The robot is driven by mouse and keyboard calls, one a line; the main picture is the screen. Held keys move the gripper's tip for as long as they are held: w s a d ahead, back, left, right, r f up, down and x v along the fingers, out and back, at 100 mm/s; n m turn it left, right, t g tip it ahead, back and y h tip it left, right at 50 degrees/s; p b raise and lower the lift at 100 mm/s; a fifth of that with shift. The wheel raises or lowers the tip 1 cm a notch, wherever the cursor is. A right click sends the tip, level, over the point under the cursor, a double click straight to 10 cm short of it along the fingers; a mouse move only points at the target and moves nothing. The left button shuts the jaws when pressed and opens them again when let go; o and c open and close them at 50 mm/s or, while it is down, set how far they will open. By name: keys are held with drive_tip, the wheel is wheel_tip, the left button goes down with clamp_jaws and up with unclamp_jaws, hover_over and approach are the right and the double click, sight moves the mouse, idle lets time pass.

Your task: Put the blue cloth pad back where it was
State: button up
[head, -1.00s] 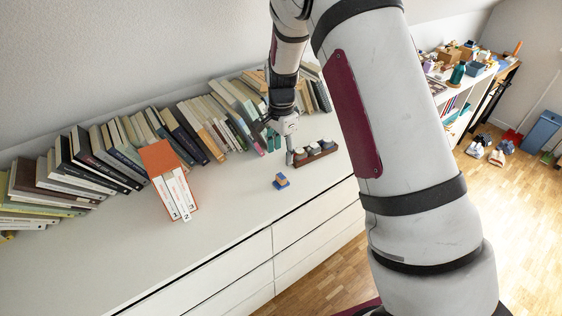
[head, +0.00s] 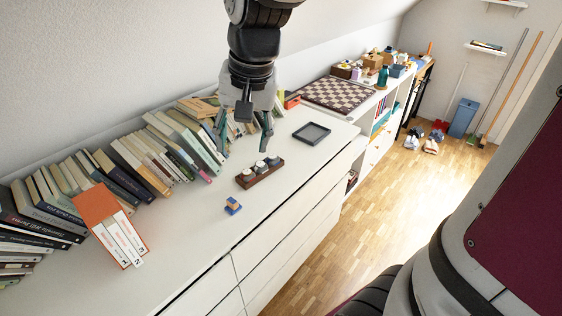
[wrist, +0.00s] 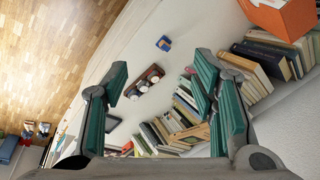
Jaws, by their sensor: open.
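A small blue item (head: 233,208) with a tan block on it lies on the white dresser top, near its front edge; it may be the blue cloth pad, but it is too small to be sure. It also shows in the wrist view (wrist: 163,44), top centre, beyond the fingers. My gripper (head: 244,146) is open and empty, raised above the dresser; its teal fingers stand wide apart in the wrist view (wrist: 158,92). In the head view the blue item is below and slightly left of the gripper.
A brown wooden holder (head: 247,183) with three round pieces stands beside the blue item. A dark square tray (head: 311,133) lies to the right. A row of books (head: 150,160) lines the wall, with an orange-topped book set (head: 108,226) at left. A chessboard (head: 337,96) lies farther back.

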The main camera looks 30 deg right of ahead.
drive_tip(key=s+r+n+t, duration=0.2)
drive_tip(key=s+n, duration=0.4)
drive_tip(key=s, duration=1)
drive_tip(key=shift+d+r+h, duration=0.35)
drive_tip(key=shift+h, duration=0.05)
